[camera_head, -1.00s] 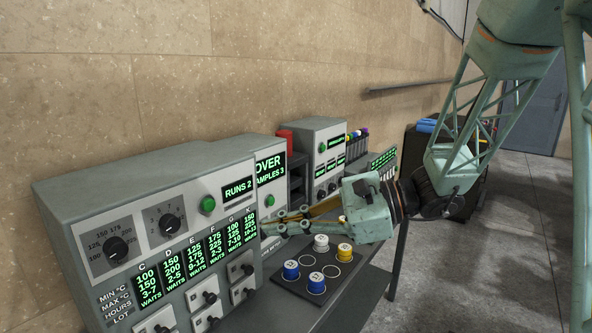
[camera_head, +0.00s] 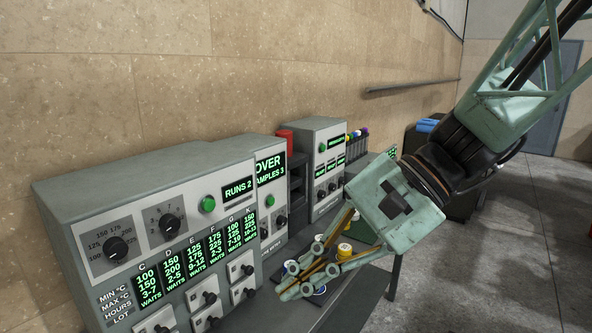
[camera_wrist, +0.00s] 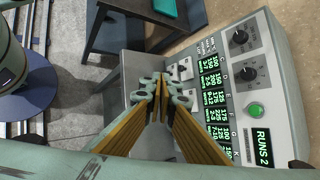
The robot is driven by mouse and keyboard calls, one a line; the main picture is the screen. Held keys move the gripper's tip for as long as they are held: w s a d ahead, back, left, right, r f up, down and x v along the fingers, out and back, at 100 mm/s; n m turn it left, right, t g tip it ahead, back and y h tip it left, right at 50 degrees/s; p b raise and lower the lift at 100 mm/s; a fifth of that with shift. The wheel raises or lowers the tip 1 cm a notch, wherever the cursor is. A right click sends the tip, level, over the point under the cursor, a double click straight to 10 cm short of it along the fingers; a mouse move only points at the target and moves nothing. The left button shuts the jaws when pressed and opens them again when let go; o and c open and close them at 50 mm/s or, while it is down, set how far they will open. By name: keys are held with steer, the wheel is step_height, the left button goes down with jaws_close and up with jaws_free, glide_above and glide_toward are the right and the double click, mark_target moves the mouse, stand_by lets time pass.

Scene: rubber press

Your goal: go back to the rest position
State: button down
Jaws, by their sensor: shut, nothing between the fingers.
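My gripper (camera_head: 294,281) is in front of the grey control panel in the head view, its fingers pointing down and left over the table. It is shut with nothing between the fingers. In the wrist view its closed fingertips (camera_wrist: 161,92) show in the middle, beside the panel. It partly hides the sample pots on the table, with a yellow-topped pot (camera_head: 344,251) visible behind it.
The control panel (camera_head: 185,227) with dials and a green button stands along the wall on the left. A dark table (camera_wrist: 128,30) shows in the wrist view. Open floor (camera_head: 500,260) lies to the right.

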steer(key=s+d+r+n+t+h, duration=0.1)
steer(key=s+d+n+t+h, duration=0.1)
steer(key=s+d+n+h, duration=0.2)
steer(key=s+d+n+t+h, duration=0.2)
steer(key=s+d+n+h, duration=0.2)
steer(key=s+d, duration=0.6)
steer(key=d+h, duration=0.1)
steer(key=d, duration=0.6)
steer(key=shift+s+d+r+t, duration=0.15)
steer(key=shift+r+t, duration=0.25)
stand_by(0.3)
